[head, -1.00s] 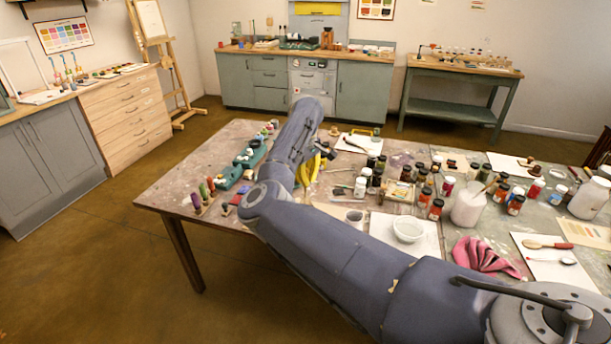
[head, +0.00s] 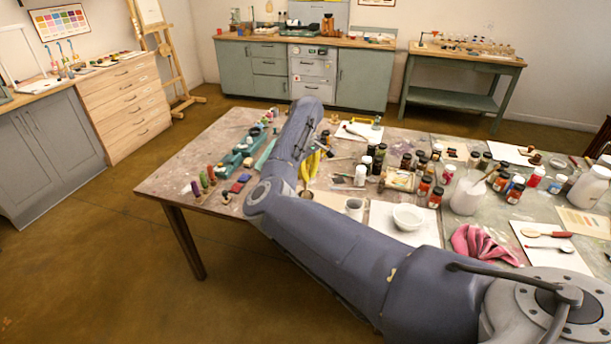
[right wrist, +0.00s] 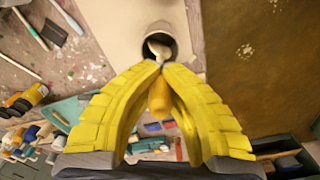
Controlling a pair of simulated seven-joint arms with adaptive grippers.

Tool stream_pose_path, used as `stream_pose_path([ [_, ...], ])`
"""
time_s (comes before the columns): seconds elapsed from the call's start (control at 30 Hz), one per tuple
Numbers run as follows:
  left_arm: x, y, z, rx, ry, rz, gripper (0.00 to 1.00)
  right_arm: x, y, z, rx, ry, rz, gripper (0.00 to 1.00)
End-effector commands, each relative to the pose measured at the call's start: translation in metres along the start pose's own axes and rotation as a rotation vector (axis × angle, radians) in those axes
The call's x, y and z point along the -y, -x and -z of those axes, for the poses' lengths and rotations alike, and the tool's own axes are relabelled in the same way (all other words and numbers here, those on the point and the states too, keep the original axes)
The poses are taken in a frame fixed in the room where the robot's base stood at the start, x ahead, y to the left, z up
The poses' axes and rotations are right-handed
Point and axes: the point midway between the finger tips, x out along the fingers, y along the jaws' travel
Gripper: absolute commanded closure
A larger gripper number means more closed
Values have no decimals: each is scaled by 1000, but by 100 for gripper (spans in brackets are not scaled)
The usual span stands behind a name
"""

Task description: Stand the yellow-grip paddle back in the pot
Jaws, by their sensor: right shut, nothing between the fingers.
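The pot (right wrist: 172,36) is a small round vessel with a dark mouth at the top middle of the right wrist view, just beyond my fingertips. A pale end shows inside its mouth. The yellow grip of the paddle (right wrist: 158,98) shows through the gap between my yellow fingers, behind their tips. Whether the pale end belongs to this paddle is hidden by the fingertips. My right gripper (right wrist: 160,65) is shut with its tips together and nothing clamped. In the head view its yellow fingers (head: 311,166) point down near the table's front edge, partly behind my forearm. My left gripper is out of view.
Several pigment jars (head: 425,188) stand farther right and behind. A teal tray (head: 233,163) lies to the left. The table's front edge is close, with open floor beyond.

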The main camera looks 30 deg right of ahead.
Motion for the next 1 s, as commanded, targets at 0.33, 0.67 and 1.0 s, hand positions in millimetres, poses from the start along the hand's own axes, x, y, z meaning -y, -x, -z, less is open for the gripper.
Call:
stream_pose_path([
  [0.33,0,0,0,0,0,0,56,0,0,0,0,0,0,70],
  [0.67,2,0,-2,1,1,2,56,0,3,0,0,-1,-1,69],
  [1.0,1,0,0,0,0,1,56,0,52,1,-3,-1,-1,69],
])
